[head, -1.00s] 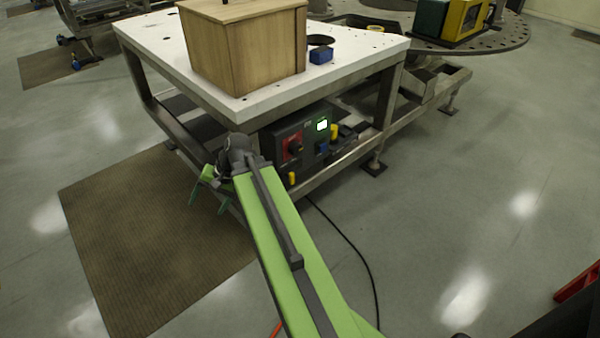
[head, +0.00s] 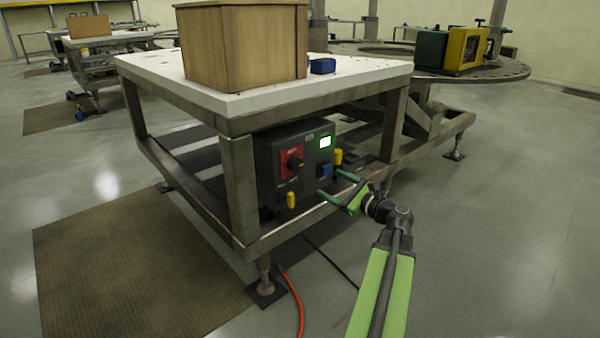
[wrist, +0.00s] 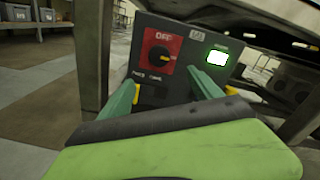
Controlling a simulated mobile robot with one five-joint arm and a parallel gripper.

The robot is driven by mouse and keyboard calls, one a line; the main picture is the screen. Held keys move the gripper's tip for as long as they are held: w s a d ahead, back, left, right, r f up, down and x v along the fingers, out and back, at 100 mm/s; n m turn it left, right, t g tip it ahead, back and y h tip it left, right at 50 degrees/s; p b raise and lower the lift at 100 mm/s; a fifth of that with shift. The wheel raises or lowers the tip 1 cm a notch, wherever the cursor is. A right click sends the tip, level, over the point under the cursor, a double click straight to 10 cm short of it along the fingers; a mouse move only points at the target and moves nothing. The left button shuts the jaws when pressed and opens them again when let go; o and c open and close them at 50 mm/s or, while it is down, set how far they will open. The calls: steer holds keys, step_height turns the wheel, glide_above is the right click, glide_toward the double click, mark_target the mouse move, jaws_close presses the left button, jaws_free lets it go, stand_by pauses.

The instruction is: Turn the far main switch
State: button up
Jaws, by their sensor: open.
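A dark control box (head: 267,170) sits under the white-topped table. Its main switch (head: 294,162) is a black rotary knob on a red plate, also seen in the wrist view (wrist: 158,56), where the plate reads OFF above the knob. A yellow mark on the knob points right. My gripper (head: 337,187) is open and empty, in front of the box's lower right, to the right of and below the knob in the head view. In the wrist view my gripper (wrist: 164,88) has its green fingers spread, with the knob beyond and above the gap, apart from both.
A lit green screen (head: 325,142), yellow knobs (head: 291,200) and a blue part (head: 325,170) are near the switch. The table's metal leg (head: 240,190) stands left of the box; a lower rail runs below. An orange cable (head: 296,300) lies on the floor. The right floor is clear.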

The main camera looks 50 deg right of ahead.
mark_target(298, 166)
steer(key=w, duration=1)
steer(key=w+d, duration=0.1)
steer(key=w, duration=0.5)
steer(key=shift+s, duration=0.1)
steer(key=shift+c, duration=0.4)
steer(key=c, duration=1.2)
steer(key=shift+a, duration=0.2)
steer(key=shift+c, duration=0.5)
steer(key=shift+d, duration=0.1)
